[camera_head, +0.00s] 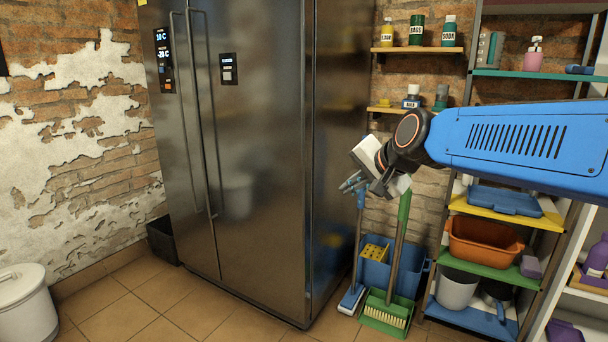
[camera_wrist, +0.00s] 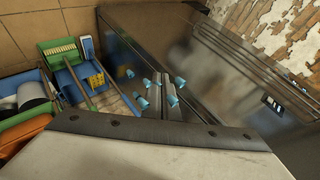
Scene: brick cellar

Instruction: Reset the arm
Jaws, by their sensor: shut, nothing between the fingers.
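My gripper (camera_head: 353,183) hangs at the end of my blue arm, right of centre in the head view. It is in front of the fridge's right side and above the cleaning tools. In the wrist view, my gripper (camera_wrist: 160,88) shows grey fingers with light blue pads in the middle of the picture. The fingers are shut and hold nothing. My arm reaches in from the right edge of the head view and hides part of the shelf rack behind it.
A large steel fridge (camera_head: 260,130) stands left of my gripper. Below are a green broom (camera_head: 387,312) and a blue bucket (camera_head: 408,277). At right, a shelf rack holds an orange basin (camera_head: 484,243). A white bin (camera_head: 27,310) stands at left. The tiled floor before the fridge is clear.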

